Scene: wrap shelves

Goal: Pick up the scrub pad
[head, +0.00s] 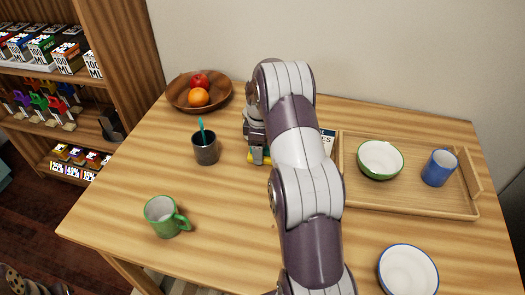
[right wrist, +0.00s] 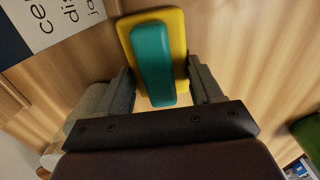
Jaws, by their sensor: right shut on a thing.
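The scrub pad (right wrist: 152,50) is a yellow slab with a teal block on it, seen in the right wrist view between the two fingers. My right gripper (right wrist: 160,78) is shut on it, one finger at each long side. In the head view my right gripper (head: 257,152) points down at the table behind my arm, and only a yellow sliver of the scrub pad (head: 250,158) shows beside the fingers. I cannot tell whether the pad still touches the table.
A dark cup (head: 205,150) with a teal stick stands left of the gripper. A fruit bowl (head: 180,103) is behind it, a green mug (head: 163,218) nearer. A wooden tray (head: 400,203) holds a green bowl and blue cup. A printed card (right wrist: 45,25) lies close to the pad.

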